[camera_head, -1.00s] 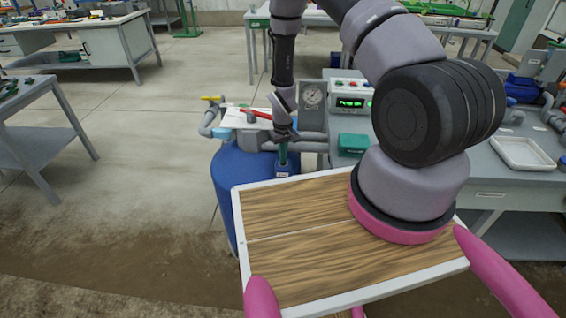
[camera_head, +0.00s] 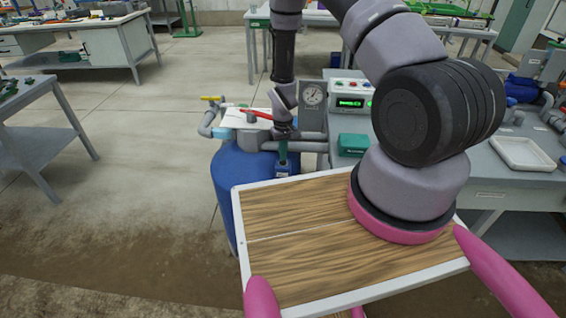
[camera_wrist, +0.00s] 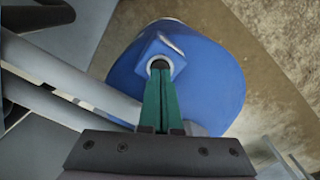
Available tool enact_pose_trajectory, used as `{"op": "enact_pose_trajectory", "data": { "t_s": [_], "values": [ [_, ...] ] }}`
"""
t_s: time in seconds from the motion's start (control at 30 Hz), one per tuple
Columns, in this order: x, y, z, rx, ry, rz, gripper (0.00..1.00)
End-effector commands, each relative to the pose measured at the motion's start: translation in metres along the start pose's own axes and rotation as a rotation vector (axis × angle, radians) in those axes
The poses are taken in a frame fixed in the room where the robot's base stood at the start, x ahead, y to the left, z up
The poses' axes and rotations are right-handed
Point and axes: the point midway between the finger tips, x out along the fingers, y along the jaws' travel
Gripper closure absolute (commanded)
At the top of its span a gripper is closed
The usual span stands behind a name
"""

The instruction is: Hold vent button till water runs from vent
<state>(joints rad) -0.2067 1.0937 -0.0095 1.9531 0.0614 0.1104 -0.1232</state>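A blue tank (camera_head: 228,185) stands left of the bench, and its rounded blue body (camera_wrist: 215,85) fills the middle of the wrist view. A small blue vent block (camera_head: 283,172) sits on its near side; it also shows in the wrist view (camera_wrist: 172,64). My gripper (camera_head: 283,160) points down at this block. In the wrist view its green fingers (camera_wrist: 160,76) are together, with their tips at a dark round opening in the block. The button is hidden by the tips, so contact and pressing cannot be told. I make out no running water.
A dial gauge (camera_head: 312,95) and a control box with a green display (camera_head: 350,103) are right of my gripper. Grey pipes (camera_wrist: 75,80) run beside the tank. Open floor is to the left.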

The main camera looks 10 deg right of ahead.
Motion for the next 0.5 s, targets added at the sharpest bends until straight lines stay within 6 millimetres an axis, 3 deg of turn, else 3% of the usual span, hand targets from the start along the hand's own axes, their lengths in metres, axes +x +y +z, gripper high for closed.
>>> {"op": "enact_pose_trajectory", "data": {
  "t_s": [0.5],
  "values": [
    [-0.043, 0.0, 0.0, 0.0, 0.001, 0.0, 1.0]
  ]
}}
